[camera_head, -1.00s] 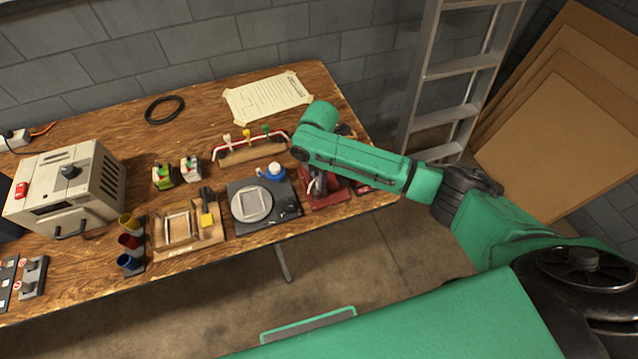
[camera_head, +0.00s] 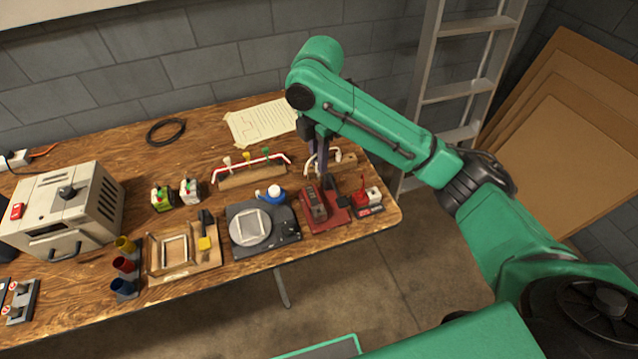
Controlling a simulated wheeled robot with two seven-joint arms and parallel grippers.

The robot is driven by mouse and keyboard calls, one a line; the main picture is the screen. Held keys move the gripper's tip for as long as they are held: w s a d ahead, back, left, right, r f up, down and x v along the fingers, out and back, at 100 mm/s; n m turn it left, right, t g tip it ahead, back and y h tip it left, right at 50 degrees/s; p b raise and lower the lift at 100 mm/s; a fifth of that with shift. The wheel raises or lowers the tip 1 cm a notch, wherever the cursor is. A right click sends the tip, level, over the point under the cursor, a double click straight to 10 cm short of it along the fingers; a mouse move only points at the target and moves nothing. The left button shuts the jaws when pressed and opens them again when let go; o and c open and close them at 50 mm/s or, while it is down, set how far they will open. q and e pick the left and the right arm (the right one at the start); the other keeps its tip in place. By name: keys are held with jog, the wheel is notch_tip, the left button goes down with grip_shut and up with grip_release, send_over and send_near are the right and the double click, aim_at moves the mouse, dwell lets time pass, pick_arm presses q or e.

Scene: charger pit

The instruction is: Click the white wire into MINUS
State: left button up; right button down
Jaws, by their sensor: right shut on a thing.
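My right gripper (camera_head: 321,176) hangs below the raised green wrist, over the back of the red fixture (camera_head: 322,212) at the table's right part. It is shut on the white wire (camera_head: 309,162), which shows as a small pale arc beside the dark fingers. The fingertips and the wire's ends are too small and partly hidden to make out. No MINUS label can be read. My left gripper is not in view.
Left of the red fixture are a dark plate with a round disc (camera_head: 250,227), a blue-and-white bottle (camera_head: 275,194) and a wooden rack with a red-and-white wire (camera_head: 250,170). A beige box (camera_head: 62,210) stands far left. A ladder (camera_head: 455,90) stands behind right.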

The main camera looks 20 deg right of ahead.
notch_tip(320, 180, up, 2)
jog(key=shift+r, duration=0.15)
jog(key=shift+w+d+r+p, duration=0.15)
jog(key=shift+r+p, duration=0.15)
jog(key=shift+p, duration=0.25)
jog(key=w+d+f+m+p, duration=0.1)
jog(key=d+f+m+p, duration=0.1)
jog(key=d+f+p, duration=0.45)
jog(key=d+f+m+p, duration=0.2)
jog(key=d+f+p, duration=0.1)
jog(key=d, duration=0.7)
jog(key=shift+n, duration=0.3)
jog(key=shift+f+b, duration=4.5)
jog(key=shift+f, duration=0.5)
